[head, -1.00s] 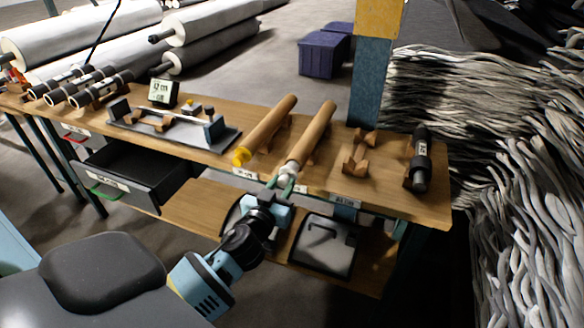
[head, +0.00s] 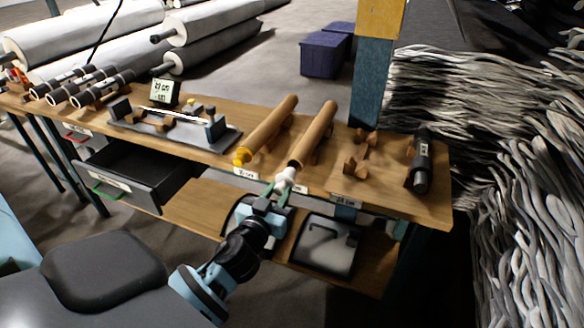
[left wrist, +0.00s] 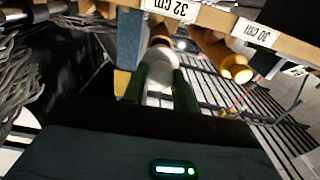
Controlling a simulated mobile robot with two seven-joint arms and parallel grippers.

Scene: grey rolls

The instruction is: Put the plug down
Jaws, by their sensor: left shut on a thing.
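My left gripper (head: 282,190) is shut on a white plug (head: 287,177) in front of the table's near edge. The plug is just off the near end of the right-hand cardboard tube (head: 315,135), whose end looks dark. In the left wrist view the white plug (left wrist: 160,70) sits between my two green fingers, with the tube's end close behind it. I cannot tell whether plug and tube still touch. The other tube (head: 272,127) has a yellow plug (head: 241,156) in its near end. My right gripper is not in view.
The wooden table (head: 385,190) carries an empty wooden cradle (head: 360,152), a dark roller (head: 420,160) at right, a grey fixture (head: 175,130) and a small display (head: 165,92). A dark drawer (head: 140,185) stands open at left. Below is a shelf with a dark bin (head: 325,245).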

